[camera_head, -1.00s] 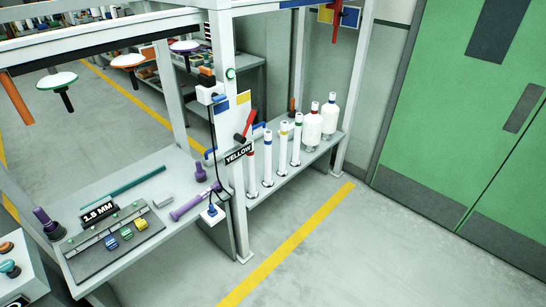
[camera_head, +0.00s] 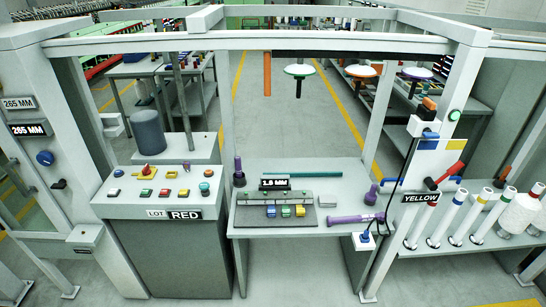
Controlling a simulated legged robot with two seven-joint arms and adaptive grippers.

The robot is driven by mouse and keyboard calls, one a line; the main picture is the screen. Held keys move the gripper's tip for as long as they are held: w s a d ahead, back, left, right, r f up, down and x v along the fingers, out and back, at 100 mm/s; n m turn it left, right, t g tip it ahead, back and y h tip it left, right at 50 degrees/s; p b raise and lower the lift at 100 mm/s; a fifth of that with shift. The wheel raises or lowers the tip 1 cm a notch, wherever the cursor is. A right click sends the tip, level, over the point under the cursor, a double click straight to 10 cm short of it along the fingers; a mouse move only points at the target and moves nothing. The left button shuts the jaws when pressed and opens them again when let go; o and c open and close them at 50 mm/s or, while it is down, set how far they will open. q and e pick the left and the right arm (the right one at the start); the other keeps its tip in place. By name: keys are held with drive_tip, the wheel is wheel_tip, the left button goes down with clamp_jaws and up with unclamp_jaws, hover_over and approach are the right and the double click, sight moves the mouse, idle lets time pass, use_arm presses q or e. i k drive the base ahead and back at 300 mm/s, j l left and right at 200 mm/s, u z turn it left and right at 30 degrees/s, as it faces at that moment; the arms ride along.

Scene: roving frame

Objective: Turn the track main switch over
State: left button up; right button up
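No part carries a readable label naming it the track main switch, so I cannot tell which one it is. A red rotary knob (camera_head: 147,170) stands on the sloped grey control panel (camera_head: 122,199) at centre left, among several coloured buttons. A blue round knob (camera_head: 45,158) is on the grey column at the far left, below two "265 MM" plates. A red-handled lever (camera_head: 447,177) is on the frame post at the right, above the "YELLOW" sign. Neither of my grippers is in view.
White cylinders (camera_head: 523,207) stand on a shelf at the right. Frame posts and an overhead beam (camera_head: 270,44) surround the benches. A dark cylinder (camera_head: 149,130) stands behind the panel.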

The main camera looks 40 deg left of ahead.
sight(146, 172)
drive_tip(key=j+u, duration=0.1)
drive_tip(key=u, duration=2.35)
